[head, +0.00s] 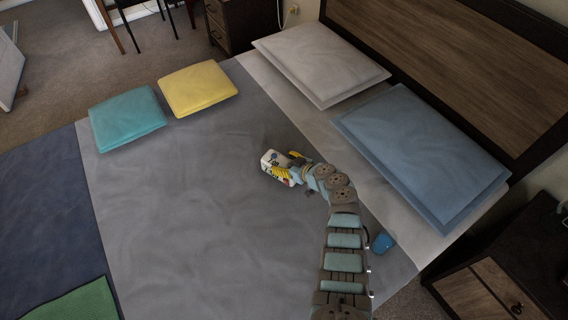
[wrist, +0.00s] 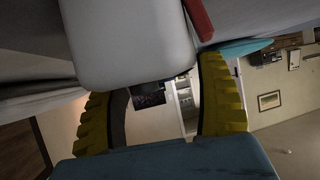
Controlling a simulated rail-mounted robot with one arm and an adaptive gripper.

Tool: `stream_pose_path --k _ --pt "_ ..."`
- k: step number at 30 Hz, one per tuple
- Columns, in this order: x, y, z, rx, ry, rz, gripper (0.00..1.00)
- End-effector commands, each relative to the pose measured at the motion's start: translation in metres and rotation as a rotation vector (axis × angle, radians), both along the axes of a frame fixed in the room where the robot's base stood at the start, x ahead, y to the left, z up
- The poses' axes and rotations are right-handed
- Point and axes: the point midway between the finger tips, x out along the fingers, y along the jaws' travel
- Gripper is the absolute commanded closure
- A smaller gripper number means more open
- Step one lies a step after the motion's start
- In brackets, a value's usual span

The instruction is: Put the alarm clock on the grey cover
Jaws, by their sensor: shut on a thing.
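My gripper (head: 286,166) has yellow fingers and is shut on a small white boxy thing with dark and coloured marks, which I take to be the alarm clock (head: 269,158). In the wrist view, its pale body (wrist: 130,40) fills the upper left, close to the yellow fingertips (wrist: 158,100). A red part shows beside it. The grey cover (head: 190,200) spreads across the middle of the bed. The clock is seen over the cover's upper right part. I cannot tell whether it touches the cover.
A teal cushion (head: 127,118) and a yellow cushion (head: 197,88) lie along the far edge. White (head: 320,62) and blue (head: 422,150) pillows lie near the headboard. A small blue thing (head: 381,242) sits right of my arm. The middle of the cover is clear.

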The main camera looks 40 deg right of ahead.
Motion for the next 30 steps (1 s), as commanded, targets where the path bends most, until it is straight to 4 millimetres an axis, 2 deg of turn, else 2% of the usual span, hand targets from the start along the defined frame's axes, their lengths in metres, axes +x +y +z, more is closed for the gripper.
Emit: stream_pose_path --k 7,8,10,20,30 --pt "0.0 0.0 -0.002 0.0 0.0 0.0 0.67" --pt "0.0 0.0 -0.002 0.0 0.0 0.001 0.2" --pt "0.0 0.0 -0.001 0.0 0.0 0.001 0.0" --pt "0.0 0.0 0.001 0.001 0.001 0.0 0.0" --pt "-0.023 0.0 0.012 0.0 0.001 0.002 0.0"
